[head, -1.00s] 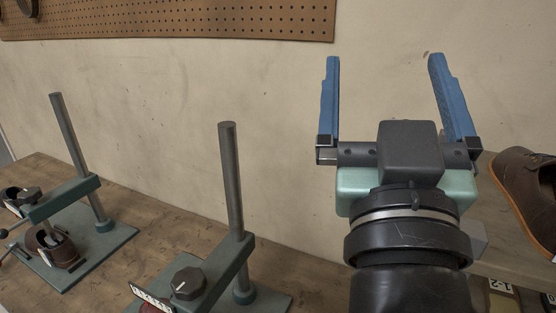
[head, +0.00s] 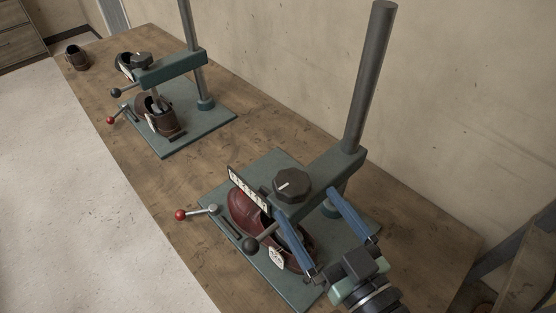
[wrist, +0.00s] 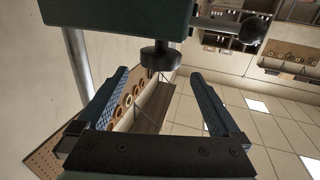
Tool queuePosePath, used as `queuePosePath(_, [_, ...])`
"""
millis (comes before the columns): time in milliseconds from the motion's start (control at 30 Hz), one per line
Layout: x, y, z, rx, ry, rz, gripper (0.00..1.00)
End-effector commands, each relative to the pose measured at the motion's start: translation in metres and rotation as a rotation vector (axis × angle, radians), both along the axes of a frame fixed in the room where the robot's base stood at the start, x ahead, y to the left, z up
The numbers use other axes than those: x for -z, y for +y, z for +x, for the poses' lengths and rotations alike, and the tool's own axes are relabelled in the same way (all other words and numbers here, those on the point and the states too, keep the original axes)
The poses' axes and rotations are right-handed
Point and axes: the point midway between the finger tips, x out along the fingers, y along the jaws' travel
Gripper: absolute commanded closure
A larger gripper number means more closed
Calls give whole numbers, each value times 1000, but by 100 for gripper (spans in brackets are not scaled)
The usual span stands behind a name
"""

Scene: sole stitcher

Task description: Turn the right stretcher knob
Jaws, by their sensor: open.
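The right stretcher (head: 330,178) is the nearer one, a green-grey press with a tall post and a horizontal arm. Its knob (head: 292,184) is dark, faceted and marked with a white line, on top of the arm. My gripper (head: 307,207) has two blue fingers, open and empty, pointing at the arm from the lower right. In the wrist view, which looks upside down, the knob (wrist: 160,56) shows beyond and roughly between my fingertips (wrist: 160,75), apart from them.
A brown-red shoe (head: 246,211) sits under the arm. A black ball lever (head: 251,244) and a red ball lever (head: 182,215) stick out nearby. A white scale (head: 249,190) stands beside the knob. The left stretcher (head: 172,70) stands farther back on the wooden bench (head: 255,118).

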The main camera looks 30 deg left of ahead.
Motion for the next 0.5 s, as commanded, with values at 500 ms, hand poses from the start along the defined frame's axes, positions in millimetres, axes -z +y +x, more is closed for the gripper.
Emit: queuePosePath(500, [-2, 77, 56, -2, 1, -1, 0])
